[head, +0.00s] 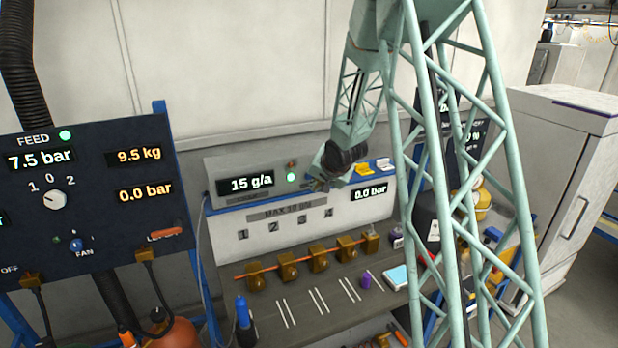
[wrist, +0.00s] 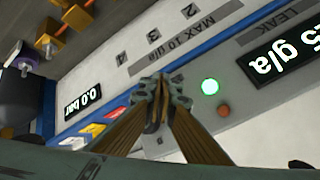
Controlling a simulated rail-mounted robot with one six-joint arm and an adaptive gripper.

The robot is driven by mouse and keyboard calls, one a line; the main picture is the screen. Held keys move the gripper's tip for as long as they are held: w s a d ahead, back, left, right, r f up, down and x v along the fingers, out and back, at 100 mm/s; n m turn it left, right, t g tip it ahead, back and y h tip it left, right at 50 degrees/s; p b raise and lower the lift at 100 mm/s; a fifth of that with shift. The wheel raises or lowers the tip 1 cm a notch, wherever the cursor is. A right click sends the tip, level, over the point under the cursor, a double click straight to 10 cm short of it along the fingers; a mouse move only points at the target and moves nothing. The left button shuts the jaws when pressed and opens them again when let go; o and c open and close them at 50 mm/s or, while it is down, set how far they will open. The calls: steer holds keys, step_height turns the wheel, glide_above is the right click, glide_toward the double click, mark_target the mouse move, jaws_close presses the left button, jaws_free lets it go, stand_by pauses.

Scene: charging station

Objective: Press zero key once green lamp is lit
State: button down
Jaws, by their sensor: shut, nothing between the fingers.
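The green lamp (head: 291,176) is lit on the bench panel, right of the display (head: 246,183) reading 15 g/a. It also glows in the wrist view (wrist: 209,86), where the panel appears upside down. A row of keys stands on the panel: red (wrist: 118,114), yellow (wrist: 92,130) and white (wrist: 72,143). Their lettering is too small to read, so I cannot tell which is the zero key. My gripper (head: 320,184) is shut and empty in front of the panel, between the lamp and the keys. Its fingertips (wrist: 160,92) meet in the wrist view.
A small red-brown lamp (wrist: 223,110) sits beside the green one. A second display (head: 369,191) reads 0.0 bar. Below, brass valves (head: 288,266) line a pipe over the bench. A dark feed panel (head: 90,195) stands left; a pale cabinet (head: 550,190) stands right.

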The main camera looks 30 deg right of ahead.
steer(key=shift+w+d+p, duration=0.1)
steer(key=shift+w+p, duration=0.65)
steer(key=shift+w, duration=1)
steer(key=shift+w+p, duration=0.7)
steer(key=shift+w, duration=0.1)
stand_by(1.6)
steer(key=shift+s, duration=0.75)
steer(key=shift+s, duration=0.1)
stand_by(0.4)
steer(key=shift+s+b, duration=0.85)
steer(key=shift+s, duration=1.65)
